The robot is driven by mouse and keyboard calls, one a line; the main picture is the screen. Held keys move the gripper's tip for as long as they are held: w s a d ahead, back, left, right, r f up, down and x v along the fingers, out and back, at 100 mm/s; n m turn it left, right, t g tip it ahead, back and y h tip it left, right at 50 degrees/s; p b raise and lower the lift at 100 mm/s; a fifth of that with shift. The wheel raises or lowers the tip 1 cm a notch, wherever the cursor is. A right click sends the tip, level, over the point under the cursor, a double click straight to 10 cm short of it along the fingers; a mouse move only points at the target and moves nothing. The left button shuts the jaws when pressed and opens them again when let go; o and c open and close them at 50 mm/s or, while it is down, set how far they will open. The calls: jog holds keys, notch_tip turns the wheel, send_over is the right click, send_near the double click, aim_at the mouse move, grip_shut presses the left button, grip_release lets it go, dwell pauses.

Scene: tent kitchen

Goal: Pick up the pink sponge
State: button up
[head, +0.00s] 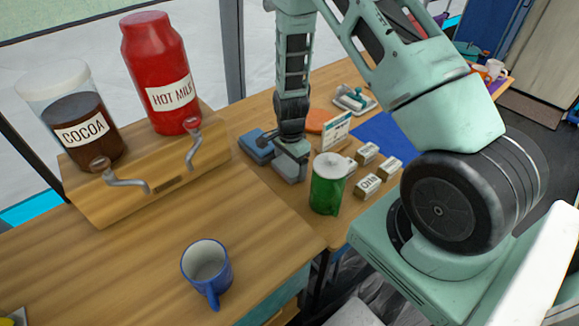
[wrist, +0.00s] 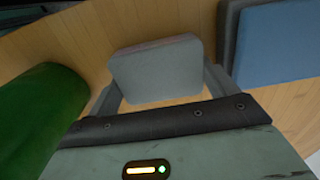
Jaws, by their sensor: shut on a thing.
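My gripper (head: 290,150) points down over the far part of the wooden counter. In the wrist view, its two fingers (wrist: 160,78) are closed on either side of a sponge-like block (wrist: 155,70). The block shows a grey face with a faint pinkish edge along its top; I take it for the pink sponge. In the head view, my gripper mostly hides it. I cannot tell whether it touches the counter. A blue sponge (head: 258,145) lies just left of my gripper, and it also shows at the right of the wrist view (wrist: 272,45).
A green lidded jug (head: 327,190) stands close right of my gripper. Small labelled blocks (head: 367,186), a sign card (head: 336,131) and a blue mat (head: 388,135) lie further right. A blue mug (head: 207,270) and a drink dispenser stand (head: 150,180) are on the nearer counter.

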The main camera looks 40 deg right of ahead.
aim_at(291, 164)
notch_tip(291, 164, up, 10)
dwell(0.5)
jog(key=shift+o, duration=1.1)
jog(key=shift+r, duration=0.1)
jog(key=shift+c, duration=0.4)
